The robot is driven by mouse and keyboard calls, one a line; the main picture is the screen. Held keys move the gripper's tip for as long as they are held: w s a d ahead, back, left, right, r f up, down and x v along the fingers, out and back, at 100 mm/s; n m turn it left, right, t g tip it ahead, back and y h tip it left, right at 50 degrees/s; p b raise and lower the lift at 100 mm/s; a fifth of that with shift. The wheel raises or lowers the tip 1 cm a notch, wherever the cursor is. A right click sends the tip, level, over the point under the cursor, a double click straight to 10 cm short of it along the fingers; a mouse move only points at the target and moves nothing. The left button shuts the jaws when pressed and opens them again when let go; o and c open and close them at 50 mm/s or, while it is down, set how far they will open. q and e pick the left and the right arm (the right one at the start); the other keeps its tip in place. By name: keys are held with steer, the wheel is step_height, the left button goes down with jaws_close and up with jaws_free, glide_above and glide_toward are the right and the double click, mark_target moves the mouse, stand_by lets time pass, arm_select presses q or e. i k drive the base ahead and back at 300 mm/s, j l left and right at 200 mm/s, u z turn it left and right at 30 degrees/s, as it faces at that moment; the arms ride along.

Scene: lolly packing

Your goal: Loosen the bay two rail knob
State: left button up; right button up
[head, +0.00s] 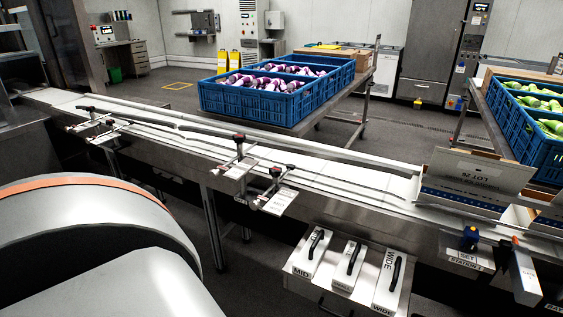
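A conveyor (340,172) with guide rails runs from the upper left to the lower right. Two dark upright knobs with reddish parts, a rear knob (240,138) and a front knob (276,173), stand at its middle. White tags (280,201) hang by them, but their print is too small to read. Another pair of dark knobs, one at the back (88,108) and one nearer (109,122), stands further left. I cannot tell which knob belongs to bay two. Neither gripper is in view, and nothing touches the knobs.
A tray with handled blocks marked MID and WIDE (390,275) sits below the conveyor. An open carton (475,180) stands on the conveyor at right. Blue crates of purple-and-white pieces (265,105) and green pieces (510,125) stand behind. My own large grey part fills the lower left.

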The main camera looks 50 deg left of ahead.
mark_target(276, 171)
steer(key=k+j+z, duration=0.15)
steer(key=j, duration=0.3)
steer(key=j+z, duration=0.15)
steer(key=j, duration=0.35)
steer(key=k+j, duration=0.1)
steer(key=j, duration=0.25)
steer(key=k+j, duration=0.15)
steer(key=j, duration=0.25)
steer(key=k+j+z, duration=0.1)
steer(key=j, duration=0.25)
steer(key=k+j, duration=0.1)
steer(key=j, duration=0.3)
steer(key=k+j, duration=0.15)
steer(key=j, duration=0.2)
